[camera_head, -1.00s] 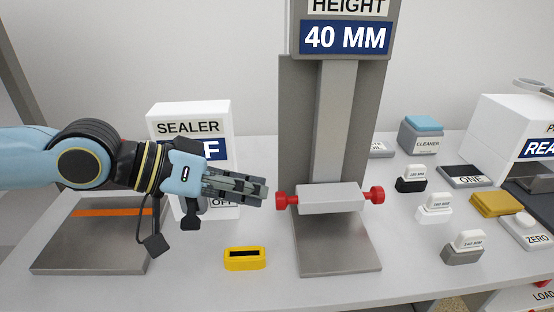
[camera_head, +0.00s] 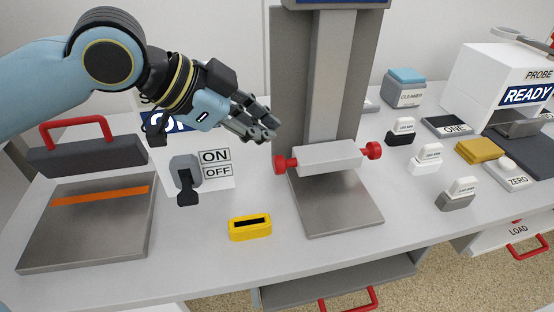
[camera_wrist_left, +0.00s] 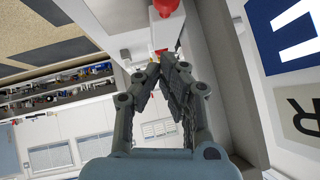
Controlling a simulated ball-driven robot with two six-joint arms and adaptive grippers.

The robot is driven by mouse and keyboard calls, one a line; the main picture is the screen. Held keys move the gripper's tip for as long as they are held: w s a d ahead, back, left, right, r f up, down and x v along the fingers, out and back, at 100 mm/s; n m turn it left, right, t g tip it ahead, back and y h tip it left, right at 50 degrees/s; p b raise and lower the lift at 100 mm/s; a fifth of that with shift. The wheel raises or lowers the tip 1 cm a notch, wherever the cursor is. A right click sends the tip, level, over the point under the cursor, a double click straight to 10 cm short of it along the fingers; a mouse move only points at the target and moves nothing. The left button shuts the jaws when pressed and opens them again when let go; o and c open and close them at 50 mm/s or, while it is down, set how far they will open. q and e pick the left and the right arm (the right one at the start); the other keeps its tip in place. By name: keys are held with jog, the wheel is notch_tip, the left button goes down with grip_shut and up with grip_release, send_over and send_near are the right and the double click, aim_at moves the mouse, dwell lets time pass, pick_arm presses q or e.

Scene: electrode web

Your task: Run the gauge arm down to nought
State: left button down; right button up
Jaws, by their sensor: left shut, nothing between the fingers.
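The height gauge stands mid-table with a grey column (camera_head: 330,80) on a metal base plate (camera_head: 340,212). Its light grey arm block (camera_head: 329,157) sits a little above the base, with a red knob (camera_head: 285,164) on the left and another red knob (camera_head: 373,150) on the right. The gauge display is cut off at the top. My left gripper (camera_head: 268,130) is shut and empty, up and left of the left knob, apart from it. In the left wrist view the fingers (camera_wrist_left: 160,65) are together and a red knob (camera_wrist_left: 166,8) shows beyond them. My right gripper is not in view.
The sealer box with its ON/OFF lever (camera_head: 187,178) stands behind my left arm. A red-handled press (camera_head: 85,155) is at left and a yellow slotted block (camera_head: 250,227) in front. Several weights, ZERO and ONE blocks and the probe box (camera_head: 500,80) stand right.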

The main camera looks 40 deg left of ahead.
aim_at(298, 163)
pick_arm(q)
jog(key=w+f, duration=0.1)
jog(key=f, duration=0.1)
jog(key=w+f, duration=0.1)
jog(key=f, duration=0.1)
jog(key=w+f, duration=0.1)
jog(key=f, duration=0.1)
jog(key=shift+w+d+f+b, duration=0.15)
jog(key=shift+d+f+b, duration=0.15)
jog(key=shift+d+b, duration=0.05)
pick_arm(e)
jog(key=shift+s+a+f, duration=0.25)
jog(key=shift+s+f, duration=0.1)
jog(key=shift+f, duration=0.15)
pick_arm(q)
jog(key=shift+f, duration=0.1)
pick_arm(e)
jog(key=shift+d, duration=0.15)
pick_arm(q)
notch_tip(298, 163, down, 5)
jog(key=b, duration=0.3)
jog(key=shift+r, duration=0.25)
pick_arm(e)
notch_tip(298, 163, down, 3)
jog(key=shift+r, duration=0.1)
